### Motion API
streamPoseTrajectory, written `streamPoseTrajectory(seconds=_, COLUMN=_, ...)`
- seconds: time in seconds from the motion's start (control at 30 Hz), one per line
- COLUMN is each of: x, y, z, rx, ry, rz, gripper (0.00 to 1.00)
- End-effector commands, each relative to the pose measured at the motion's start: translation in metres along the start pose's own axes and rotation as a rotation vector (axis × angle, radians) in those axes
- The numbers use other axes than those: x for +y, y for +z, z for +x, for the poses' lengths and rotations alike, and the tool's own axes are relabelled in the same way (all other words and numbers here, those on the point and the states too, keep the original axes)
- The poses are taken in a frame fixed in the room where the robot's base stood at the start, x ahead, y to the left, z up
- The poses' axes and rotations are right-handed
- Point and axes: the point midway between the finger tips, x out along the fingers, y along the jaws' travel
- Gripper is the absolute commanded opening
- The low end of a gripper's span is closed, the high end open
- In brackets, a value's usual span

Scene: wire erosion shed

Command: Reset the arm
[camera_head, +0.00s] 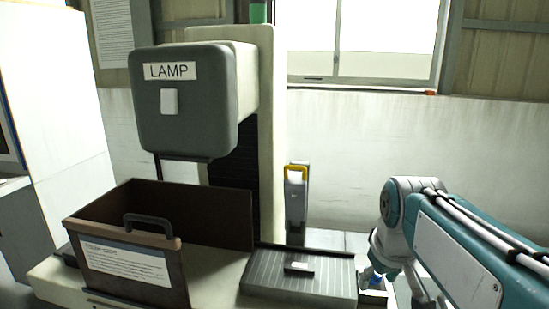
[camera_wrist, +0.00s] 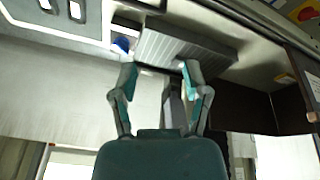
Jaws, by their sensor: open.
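My gripper (camera_wrist: 159,68) shows in the wrist view, which looks upside down. Its two teal and grey fingers are spread apart with nothing between them. Beyond the fingertips lies a grey ridged panel (camera_wrist: 170,46), seemingly apart from them. In the head view my teal and white arm (camera_head: 455,250) reaches in from the right edge, bent downward at its far joint. The gripper fingers cannot be made out there. The same ridged panel (camera_head: 300,273) lies left of the arm.
A machine head marked LAMP (camera_head: 183,100) stands at left above an open brown bin (camera_head: 80,228) with a handle. A small blue item (camera_head: 375,279) sits beside the panel, close to my arm. A grey and yellow object (camera_head: 296,195) stands near the wall.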

Motion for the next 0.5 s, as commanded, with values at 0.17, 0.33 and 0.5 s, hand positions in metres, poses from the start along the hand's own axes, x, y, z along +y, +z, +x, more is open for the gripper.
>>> streamPoseTrajectory(seconds=0.17, x=-0.021, y=0.043, z=-0.004, rx=0.056, ry=0.006, rz=0.064, gripper=0.6)
streamPoseTrajectory(seconds=0.33, x=-0.037, y=0.083, z=0.001, rx=0.108, ry=0.006, rz=0.128, gripper=0.6)
streamPoseTrajectory(seconds=0.5, x=-0.051, y=0.117, z=0.012, rx=0.155, ry=0.001, rz=0.186, gripper=0.6)
